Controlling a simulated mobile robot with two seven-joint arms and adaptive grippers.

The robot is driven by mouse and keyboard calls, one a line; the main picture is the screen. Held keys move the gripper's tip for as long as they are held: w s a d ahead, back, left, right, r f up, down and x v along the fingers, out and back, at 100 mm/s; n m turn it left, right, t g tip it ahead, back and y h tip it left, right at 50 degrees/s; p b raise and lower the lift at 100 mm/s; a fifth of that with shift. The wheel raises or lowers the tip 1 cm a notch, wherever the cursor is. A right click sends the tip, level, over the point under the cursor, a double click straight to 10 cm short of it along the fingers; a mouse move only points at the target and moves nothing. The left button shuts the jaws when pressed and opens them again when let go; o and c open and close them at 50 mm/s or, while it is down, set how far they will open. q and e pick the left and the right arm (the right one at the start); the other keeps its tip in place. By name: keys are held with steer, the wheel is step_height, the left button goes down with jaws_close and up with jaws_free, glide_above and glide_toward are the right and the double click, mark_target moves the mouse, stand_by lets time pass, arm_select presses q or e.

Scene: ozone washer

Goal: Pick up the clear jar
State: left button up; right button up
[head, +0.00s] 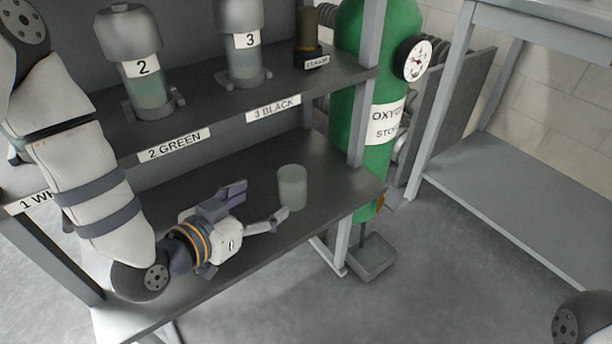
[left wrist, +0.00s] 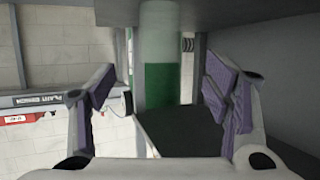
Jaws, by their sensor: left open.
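The clear jar (head: 292,187) is a pale, translucent cylinder standing upright on the lower shelf, near its right end. My left gripper (head: 266,198) is open and empty over that shelf, its fingers spread towards the jar. The jar is just beyond the fingertips, close to the nearer one; I cannot tell whether they touch. In the left wrist view the two fingers stand wide apart. A pale and green upright shape shows between them; I cannot tell there where the jar ends and the green tank behind begins. My right gripper is not in view.
The shelf above (head: 210,112) holds jars 2 (head: 148,90) and 3 (head: 245,70) and overhangs the back. A shelf post (head: 362,130) and the green oxygen tank (head: 372,165) stand right of the jar. The lower shelf (head: 335,197) is bare around it.

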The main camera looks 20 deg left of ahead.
mark_target(285, 186)
arm_select(q)
steer(key=b+x, duration=0.1)
steer(key=x, duration=0.6)
steer(key=b+x, duration=0.1)
steer(key=x, duration=0.3)
steer(key=shift+w+d+r+b, duration=0.15)
steer(key=shift+w+r+b, duration=0.05)
steer(key=shift+w+b, duration=0.15)
steer(key=c, duration=1.4)
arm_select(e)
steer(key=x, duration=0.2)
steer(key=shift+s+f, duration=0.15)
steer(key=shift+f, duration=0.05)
arm_select(q)
steer(key=shift+o, duration=0.2)
